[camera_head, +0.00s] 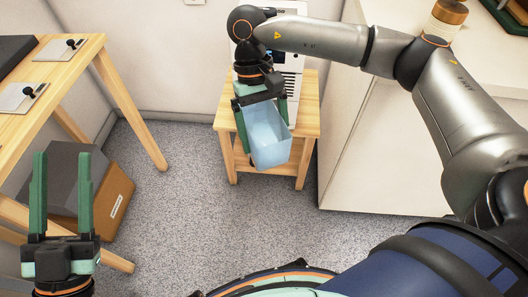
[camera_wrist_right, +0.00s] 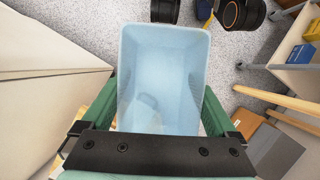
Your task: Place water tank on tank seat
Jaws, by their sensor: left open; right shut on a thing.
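The water tank (camera_head: 268,136) is a light blue, translucent open box. My right gripper (camera_head: 258,112) is shut on it and holds it in front of a white machine (camera_head: 290,60), over the front part of a small wooden stand. I cannot make out the tank seat; the arm and tank cover much of the machine. My left gripper (camera_head: 63,195) is open and empty at the lower left, above the floor.
The wooden stand (camera_head: 308,125) bears the machine against the wall. A white cabinet (camera_head: 365,150) stands close on its right. A wooden table (camera_head: 75,75) is at the left, with a grey and brown box (camera_head: 112,200) below it. Grey floor (camera_head: 200,215) lies open between.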

